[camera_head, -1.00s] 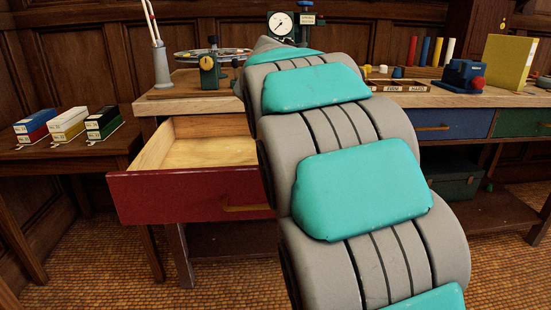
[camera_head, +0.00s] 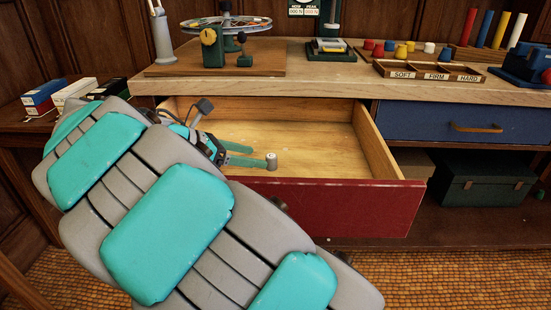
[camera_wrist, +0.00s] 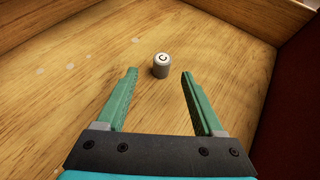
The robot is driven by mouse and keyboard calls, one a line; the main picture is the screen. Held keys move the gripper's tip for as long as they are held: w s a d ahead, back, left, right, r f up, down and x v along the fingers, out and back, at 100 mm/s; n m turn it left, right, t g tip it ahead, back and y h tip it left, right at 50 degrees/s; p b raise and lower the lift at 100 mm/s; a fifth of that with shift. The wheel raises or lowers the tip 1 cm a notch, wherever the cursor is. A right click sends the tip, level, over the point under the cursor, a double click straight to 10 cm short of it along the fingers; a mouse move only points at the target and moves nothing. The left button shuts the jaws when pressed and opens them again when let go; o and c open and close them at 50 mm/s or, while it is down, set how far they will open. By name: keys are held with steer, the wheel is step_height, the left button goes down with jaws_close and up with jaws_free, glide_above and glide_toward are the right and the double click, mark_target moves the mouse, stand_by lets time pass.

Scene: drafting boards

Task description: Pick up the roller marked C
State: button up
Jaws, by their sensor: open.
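The roller marked C (camera_wrist: 161,66) is a small pale grey cylinder standing upright on the drawer floor, with a dark C on its top. It also shows in the head view (camera_head: 271,161). My gripper (camera_wrist: 159,74) is inside the drawer, low over the floor, with its two green fingers apart. In the wrist view the roller is just beyond the fingertips, roughly centred between them, and nothing is held. In the head view my gripper (camera_head: 252,156) points right toward the roller. Whether the fingers touch the roller is not clear, but they look apart from it.
The open drawer (camera_head: 390,197) has a red front and wooden walls close around my gripper. Its floor is otherwise clear. On the bench above stand a wheel stand (camera_head: 213,45), a gauge stand (camera_head: 330,45), a SOFT/FIRM/HARD tray (camera_head: 430,78) and several coloured rollers.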

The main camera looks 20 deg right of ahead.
mark_target(272, 156)
steer(key=x, duration=0.6)
steer(key=shift+s+d, duration=0.15)
steer(key=shift+d, duration=0.15)
steer(key=shift+r, duration=0.1)
jaws_close()
stand_by(0.4)
